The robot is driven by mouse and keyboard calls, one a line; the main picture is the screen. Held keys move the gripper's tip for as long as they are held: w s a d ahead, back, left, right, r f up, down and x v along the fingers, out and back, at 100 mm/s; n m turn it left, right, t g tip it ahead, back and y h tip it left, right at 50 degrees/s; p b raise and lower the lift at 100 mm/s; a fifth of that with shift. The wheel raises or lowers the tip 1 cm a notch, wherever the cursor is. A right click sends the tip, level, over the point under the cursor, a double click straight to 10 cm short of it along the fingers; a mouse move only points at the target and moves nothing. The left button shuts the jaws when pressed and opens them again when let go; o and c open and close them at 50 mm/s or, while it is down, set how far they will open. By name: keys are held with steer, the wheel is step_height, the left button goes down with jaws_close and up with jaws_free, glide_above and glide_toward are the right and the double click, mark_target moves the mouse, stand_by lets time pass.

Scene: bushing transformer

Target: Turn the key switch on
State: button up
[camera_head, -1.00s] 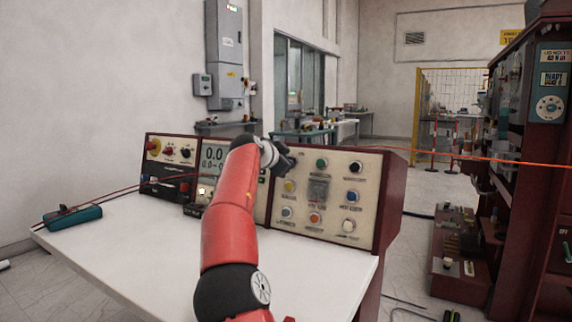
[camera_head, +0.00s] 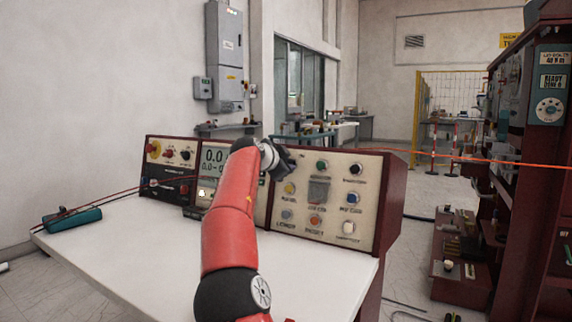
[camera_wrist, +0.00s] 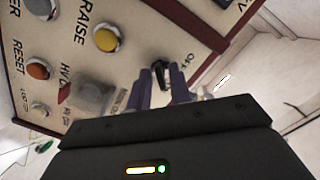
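In the wrist view a small black knob (camera_wrist: 159,70), which looks like the key switch, sits on the cream panel between my two purple-grey fingertips. My gripper (camera_wrist: 162,78) has one finger on each side of it. A narrow gap shows between the fingers, and I cannot tell whether they press on the knob. In the head view my gripper (camera_head: 287,162) is at the upper left of the control panel (camera_head: 382,172) and hides the knob there.
A green button (camera_head: 322,165), yellow button (camera_head: 290,188) and red-orange button (camera_head: 315,221) are close by on the panel. A clear cover (camera_wrist: 92,95) stands out near my gripper. A meter (camera_head: 213,160) is to the left. The white tabletop (camera_head: 130,245) is mostly clear.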

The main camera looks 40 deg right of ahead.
steer(key=shift+o, duration=0.6)
steer(key=b+v, duration=0.2)
steer(key=v, duration=0.5)
steer(key=shift+s+a+b, duration=0.2)
steer(key=shift+a+b, duration=0.15)
steer(key=shift+b, duration=0.05)
steer(key=shift+r, duration=0.1)
steer(key=shift+a, duration=0.1)
